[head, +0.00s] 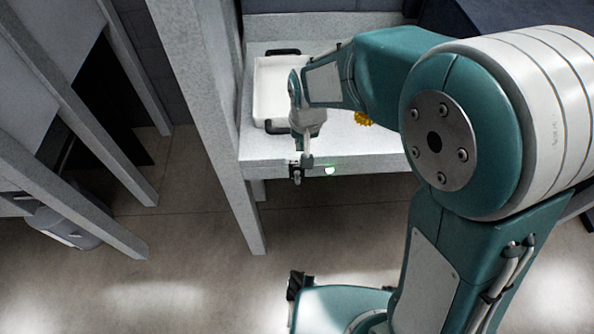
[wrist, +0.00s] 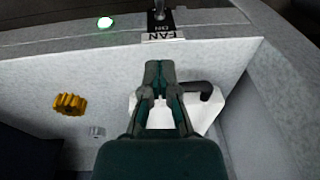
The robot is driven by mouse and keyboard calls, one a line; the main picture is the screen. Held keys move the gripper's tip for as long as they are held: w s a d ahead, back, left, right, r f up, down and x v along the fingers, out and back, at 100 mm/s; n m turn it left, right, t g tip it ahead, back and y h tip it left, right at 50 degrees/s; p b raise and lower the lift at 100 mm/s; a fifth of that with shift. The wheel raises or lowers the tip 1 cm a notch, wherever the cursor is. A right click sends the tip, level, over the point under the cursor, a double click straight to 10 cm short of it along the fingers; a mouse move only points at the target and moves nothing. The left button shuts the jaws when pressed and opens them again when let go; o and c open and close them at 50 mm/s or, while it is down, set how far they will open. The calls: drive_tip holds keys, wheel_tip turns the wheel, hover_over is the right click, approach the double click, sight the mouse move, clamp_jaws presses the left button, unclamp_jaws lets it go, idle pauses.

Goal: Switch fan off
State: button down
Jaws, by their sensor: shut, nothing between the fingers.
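The fan switch (head: 295,174) is a small dark fitting on the front edge of the pale grey stand. In the wrist view the switch (wrist: 160,14) is at the top edge, with a white label (wrist: 163,37) reading FAN below it. A green light (head: 330,170) glows to the right of the switch in the head view; it also shows in the wrist view (wrist: 105,22). My gripper (head: 307,160) points down close to the switch. In the wrist view my gripper (wrist: 158,72) is shut and empty, its tips apart in the picture from the switch. Exact contact is unclear in the head view.
A white tray (head: 263,95) with black handles lies on the stand behind my gripper. A yellow gear (wrist: 70,104) and a small grey metal part (wrist: 97,132) lie beside it. A grey post (head: 215,110) rises at the stand's left. Floor in front is clear.

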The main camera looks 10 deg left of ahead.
hover_over(297, 177)
drive_tip(key=w+d, duration=0.1)
wheel_tip(297, 177, down, 6)
drive_tip(key=f, duration=0.2)
drive_tip(key=s+f, duration=0.1)
drive_tip(key=a+f, duration=0.1)
drive_tip(key=shift+s+f, duration=0.15)
drive_tip(key=shift+f, duration=0.25)
drive_tip(key=shift+d, duration=0.4)
